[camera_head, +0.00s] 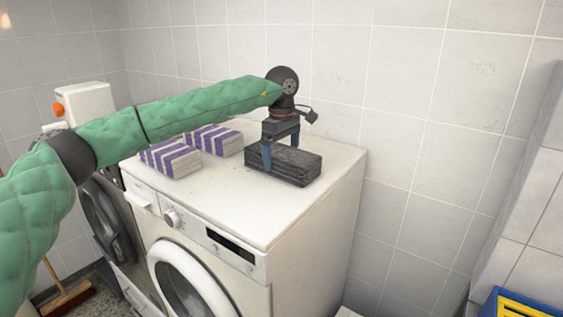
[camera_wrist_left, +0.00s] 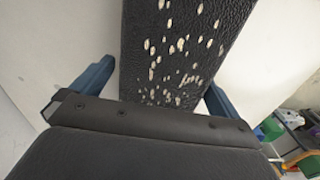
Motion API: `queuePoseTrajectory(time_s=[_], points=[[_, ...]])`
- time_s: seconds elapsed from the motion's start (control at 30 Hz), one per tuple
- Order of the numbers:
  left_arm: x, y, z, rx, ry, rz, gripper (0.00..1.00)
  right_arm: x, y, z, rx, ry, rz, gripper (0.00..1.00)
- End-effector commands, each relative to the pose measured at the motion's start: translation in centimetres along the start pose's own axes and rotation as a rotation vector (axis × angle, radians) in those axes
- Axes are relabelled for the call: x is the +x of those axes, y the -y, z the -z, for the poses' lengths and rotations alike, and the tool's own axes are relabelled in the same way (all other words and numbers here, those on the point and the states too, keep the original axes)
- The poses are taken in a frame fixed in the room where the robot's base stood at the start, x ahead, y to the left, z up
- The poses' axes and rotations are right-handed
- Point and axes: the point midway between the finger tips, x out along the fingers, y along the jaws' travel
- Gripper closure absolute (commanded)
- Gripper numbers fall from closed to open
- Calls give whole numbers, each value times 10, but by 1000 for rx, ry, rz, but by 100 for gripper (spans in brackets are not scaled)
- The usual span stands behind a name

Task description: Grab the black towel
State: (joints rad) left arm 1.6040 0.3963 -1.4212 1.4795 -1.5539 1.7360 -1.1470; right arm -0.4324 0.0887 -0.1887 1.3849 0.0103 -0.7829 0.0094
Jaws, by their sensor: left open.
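The black towel (camera_head: 291,166) lies folded in a flat stack on top of the white washing machine, near its back right corner. My left gripper (camera_head: 281,160) is over it, pointing down, with its blue fingers at the towel's sides. In the left wrist view the towel (camera_wrist_left: 185,50) fills the middle and shows pale specks on its dark surface. The open fingers of the left gripper (camera_wrist_left: 152,88) stand on either side of it, with a gap visible at the left finger. Whether the right finger touches cannot be told. My right gripper is not in view.
Two purple-and-white striped towels (camera_head: 171,158) (camera_head: 214,139) lie to the left on the white washing machine (camera_head: 270,215). A tiled wall (camera_head: 420,120) rises close behind and to the right. The machine's front top is clear. A blue and yellow crate (camera_head: 520,303) is at lower right.

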Motion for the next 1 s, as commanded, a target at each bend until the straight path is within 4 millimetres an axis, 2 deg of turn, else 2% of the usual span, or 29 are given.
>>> queuePoseTrajectory(time_s=[0.13,0.37,0.5,0.57,0.6,0.87,1.0], points=[[16,0,0,0,-1,0,0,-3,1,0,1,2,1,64],[17,0,0,0,-1,-1,0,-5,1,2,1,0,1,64],[17,0,0,0,-1,-1,28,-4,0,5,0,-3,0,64],[17,0,0,0,-1,-1,39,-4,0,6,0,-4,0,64],[16,0,0,0,-1,-1,41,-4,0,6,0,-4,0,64],[14,0,0,0,-1,-2,41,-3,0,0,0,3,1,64],[-1,0,0,0,0,-3,41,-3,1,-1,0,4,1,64]])
